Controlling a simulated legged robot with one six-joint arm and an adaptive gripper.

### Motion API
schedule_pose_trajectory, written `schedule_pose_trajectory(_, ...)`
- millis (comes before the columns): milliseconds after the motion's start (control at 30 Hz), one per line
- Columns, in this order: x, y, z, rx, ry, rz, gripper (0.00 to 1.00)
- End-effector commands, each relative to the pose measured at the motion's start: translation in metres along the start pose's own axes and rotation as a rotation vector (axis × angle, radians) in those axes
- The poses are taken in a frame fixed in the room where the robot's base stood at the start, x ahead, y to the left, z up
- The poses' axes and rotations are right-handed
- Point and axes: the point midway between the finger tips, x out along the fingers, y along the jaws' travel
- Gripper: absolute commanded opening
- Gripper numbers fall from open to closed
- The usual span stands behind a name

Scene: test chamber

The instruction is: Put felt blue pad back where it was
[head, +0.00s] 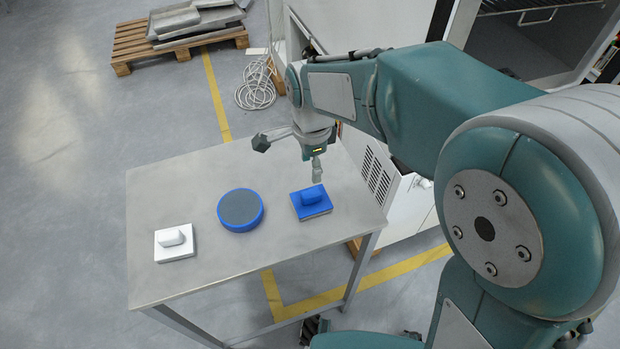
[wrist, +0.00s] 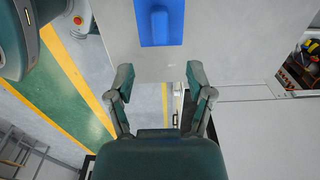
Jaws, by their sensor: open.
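The blue pad (head: 311,203) with a raised blue grip lies flat on the grey table (head: 165,200), toward its right end. It also shows at the top of the wrist view (wrist: 160,22). My gripper (head: 317,172) is just behind the pad in the head view, above the table, and its far finger is partly hidden. In the wrist view my gripper (wrist: 157,78) has its two fingers wide apart with nothing between them. The pad lies beyond the fingertips there, apart from them.
A round blue disc with a grey top (head: 240,210) sits mid-table. A white pad with a grip (head: 175,242) is at the front left. A white cabinet (head: 395,200) stands beside the table's right edge. The table's back left is clear.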

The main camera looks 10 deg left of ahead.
Motion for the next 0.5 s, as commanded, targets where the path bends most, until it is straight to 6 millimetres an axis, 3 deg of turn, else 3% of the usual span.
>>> schedule_pose_trajectory(133, -0.016, 0.000, 0.000, 0.000, 0.000, -0.001, 0.68)
schedule_pose_trajectory(500, -0.026, 0.004, -0.007, -0.019, 0.000, -0.014, 0.68)
